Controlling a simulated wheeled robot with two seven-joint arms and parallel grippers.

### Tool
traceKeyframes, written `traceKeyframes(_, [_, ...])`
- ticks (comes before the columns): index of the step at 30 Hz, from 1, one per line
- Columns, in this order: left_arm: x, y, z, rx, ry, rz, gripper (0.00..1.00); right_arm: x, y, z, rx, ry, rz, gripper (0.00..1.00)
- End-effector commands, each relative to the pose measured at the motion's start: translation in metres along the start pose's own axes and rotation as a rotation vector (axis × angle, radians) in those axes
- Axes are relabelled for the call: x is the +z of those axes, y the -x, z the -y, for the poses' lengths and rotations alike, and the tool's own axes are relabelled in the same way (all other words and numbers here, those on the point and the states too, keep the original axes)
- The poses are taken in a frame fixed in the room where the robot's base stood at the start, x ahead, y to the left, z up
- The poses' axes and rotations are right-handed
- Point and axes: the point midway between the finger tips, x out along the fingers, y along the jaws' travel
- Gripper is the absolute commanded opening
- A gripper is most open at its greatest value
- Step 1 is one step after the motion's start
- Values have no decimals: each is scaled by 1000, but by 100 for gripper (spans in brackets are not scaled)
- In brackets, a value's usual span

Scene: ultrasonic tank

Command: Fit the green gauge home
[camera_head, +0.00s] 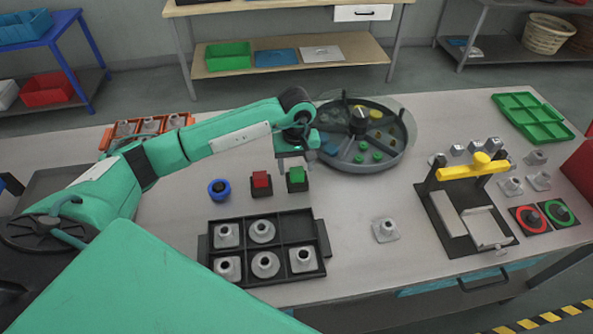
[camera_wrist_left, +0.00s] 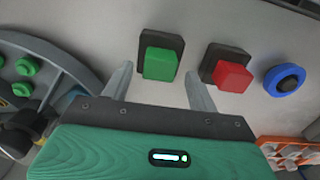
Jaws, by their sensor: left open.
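A green block (camera_head: 297,174) sits on a dark square base, beside a similar red block (camera_head: 261,180) on its own base. In the left wrist view the green block (camera_wrist_left: 159,65) shows between and beyond my open fingertips, with the red block (camera_wrist_left: 233,77) to its right. My left gripper (camera_head: 293,151) is open and empty, just behind the green block; the wrist view shows it too (camera_wrist_left: 159,72). No finger visibly grips the block. Which thing is the gauge's home is not clear from the frames. My right gripper is not in view.
A blue ring knob (camera_head: 219,189) stands left of the red block. A round dark tray (camera_head: 390,158) with green pieces lies behind right. A black compartment tray (camera_head: 317,227) with grey fittings is in front. A yellow-handled fixture (camera_head: 448,228) stands right.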

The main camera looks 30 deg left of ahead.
Motion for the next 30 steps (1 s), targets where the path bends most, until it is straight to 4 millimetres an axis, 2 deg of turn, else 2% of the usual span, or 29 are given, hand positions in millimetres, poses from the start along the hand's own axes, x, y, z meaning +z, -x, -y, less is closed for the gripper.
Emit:
traceKeyframes(1, [-2, 9, -1, 4, 0, -7, 60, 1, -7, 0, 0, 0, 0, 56])
traceKeyframes(9, [-1, 68, -2, 5, -1, -6, 60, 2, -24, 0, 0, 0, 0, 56])
traceKeyframes(15, [0, 100, -2, 4, -2, -5, 60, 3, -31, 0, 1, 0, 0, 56])
traceKeyframes(21, [1, 114, -2, 3, -1, -3, 60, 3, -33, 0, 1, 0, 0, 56])
traceKeyframes(30, [1, 115, -2, 3, -2, -2, 60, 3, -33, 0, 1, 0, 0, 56])
